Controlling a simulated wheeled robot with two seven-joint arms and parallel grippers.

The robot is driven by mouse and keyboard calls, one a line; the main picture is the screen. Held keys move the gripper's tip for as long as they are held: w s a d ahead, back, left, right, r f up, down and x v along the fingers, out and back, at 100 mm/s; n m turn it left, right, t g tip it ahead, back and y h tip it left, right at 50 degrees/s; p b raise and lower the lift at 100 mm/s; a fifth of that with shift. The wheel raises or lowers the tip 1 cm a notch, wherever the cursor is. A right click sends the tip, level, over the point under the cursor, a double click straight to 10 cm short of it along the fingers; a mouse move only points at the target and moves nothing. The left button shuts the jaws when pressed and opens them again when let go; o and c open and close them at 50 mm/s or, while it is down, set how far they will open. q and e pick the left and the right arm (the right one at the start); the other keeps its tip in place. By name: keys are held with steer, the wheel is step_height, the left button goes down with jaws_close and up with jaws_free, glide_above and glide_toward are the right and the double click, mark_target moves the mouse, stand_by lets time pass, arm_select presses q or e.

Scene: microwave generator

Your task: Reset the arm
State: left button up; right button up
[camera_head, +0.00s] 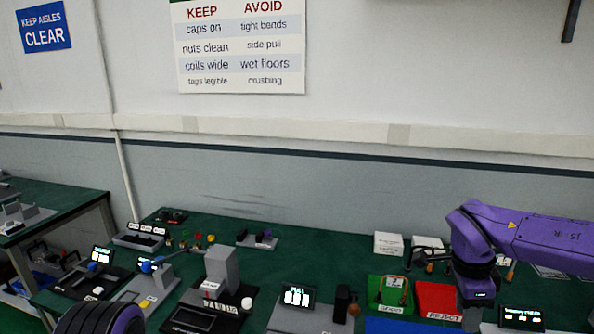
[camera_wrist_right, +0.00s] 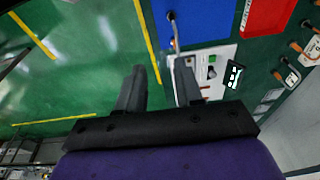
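My right arm, purple and black, comes in from the right in the head view, with its wrist (camera_head: 475,283) bent down over the right part of the bench. Its fingertips are cut off or hidden there. In the right wrist view my right gripper (camera_wrist_right: 158,82) has two dark fingers standing well apart, with only green floor and a yellow line seen between them. A purple and black part of my left arm (camera_head: 102,318) shows at the bottom left of the head view; its gripper is not in view.
The green bench (camera_head: 330,250) carries several grey devices, including a block-shaped one (camera_head: 221,268) and a lit display (camera_head: 297,297). A green tray (camera_head: 388,292), a red tray (camera_head: 436,298) and a blue mat (camera_head: 398,326) lie near my right wrist. White boxes (camera_head: 388,243) stand behind.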

steer(key=s+d+f+n+t+h, duration=0.2)
steer(key=s+f+n+h, duration=0.2)
steer(key=f, duration=0.8)
steer(key=s+d+f+n+t+h, duration=0.1)
steer(key=s+f+n+t+h, duration=0.2)
steer(key=f, duration=1)
steer(key=s+a+f+n+y, duration=0.2)
steer(key=s+f, duration=0.1)
steer(key=s, duration=0.4)
steer(key=s+a+f+n+g+y, duration=0.1)
steer(key=s+a+f+n+y, duration=0.2)
steer(key=s, duration=0.4)
steer(key=s+a+f+n+y, duration=0.1)
steer(key=s+f+n, duration=0.1)
steer(key=s+f, duration=0.35)
step_height(320, 180, down, 11)
steer(key=b, duration=1.2)
steer(key=shift+s+f+b, duration=0.15)
steer(key=shift+s+b, duration=0.1)
steer(key=shift+b, duration=0.15)
steer(key=shift+d, duration=0.1)
